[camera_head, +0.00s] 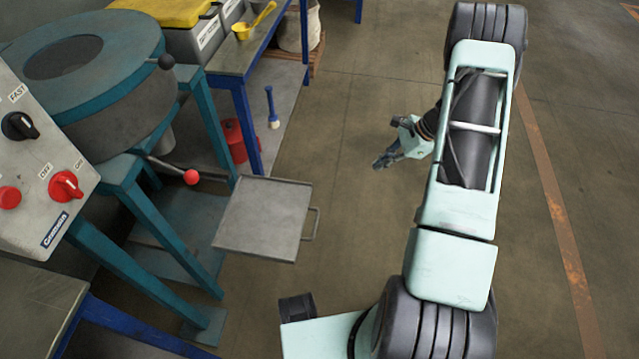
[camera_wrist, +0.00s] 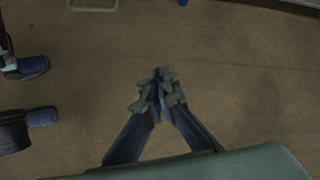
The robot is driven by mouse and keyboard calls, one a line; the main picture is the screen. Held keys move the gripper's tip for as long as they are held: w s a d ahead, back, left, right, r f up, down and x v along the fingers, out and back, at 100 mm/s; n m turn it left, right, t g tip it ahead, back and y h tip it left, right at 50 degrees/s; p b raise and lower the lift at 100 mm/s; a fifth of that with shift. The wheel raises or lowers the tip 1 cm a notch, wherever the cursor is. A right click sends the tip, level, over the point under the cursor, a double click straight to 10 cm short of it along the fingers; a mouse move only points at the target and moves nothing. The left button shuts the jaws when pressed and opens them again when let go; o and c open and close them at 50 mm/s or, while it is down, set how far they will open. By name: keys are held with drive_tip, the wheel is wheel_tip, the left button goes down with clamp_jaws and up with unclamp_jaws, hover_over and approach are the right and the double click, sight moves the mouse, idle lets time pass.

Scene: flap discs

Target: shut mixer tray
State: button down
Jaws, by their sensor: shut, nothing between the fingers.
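The mixer tray (camera_head: 265,215) is a flat grey square plate, sticking out from the teal mixer (camera_head: 95,85) over the floor in the head view. Its bar handle (camera_head: 312,223) is on its right edge. My gripper (camera_head: 378,163) is up and right of the handle, apart from it, with open floor between them. In the wrist view my gripper's fingertips (camera_wrist: 161,88) are together and empty. A pale bar outline (camera_wrist: 93,7), which looks like the tray handle, is cut by the top edge of that view.
A lever with a red ball (camera_head: 191,177) juts out just above the tray. A control panel (camera_head: 40,160) with red knobs stands at the left. A blue-legged table (camera_head: 235,60) is behind, with a red can (camera_head: 238,140) beneath. The floor around my gripper is clear.

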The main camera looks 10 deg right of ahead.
drive_tip(key=w+a+f+m+y+b, duration=0.1)
drive_tip(key=w+a+f+m+b, duration=0.1)
drive_tip(key=a+f, duration=0.3)
drive_tip(key=w+a+f+m+y+b, duration=0.1)
drive_tip(key=a+f, duration=0.5)
drive_tip(key=a, duration=0.6)
drive_tip(key=shift+w+f+m+t+y+b, duration=0.25)
drive_tip(key=shift+w+m+t+y+b, duration=0.15)
drive_tip(key=shift+w+b, duration=0.25)
drive_tip(key=shift+a, duration=0.15)
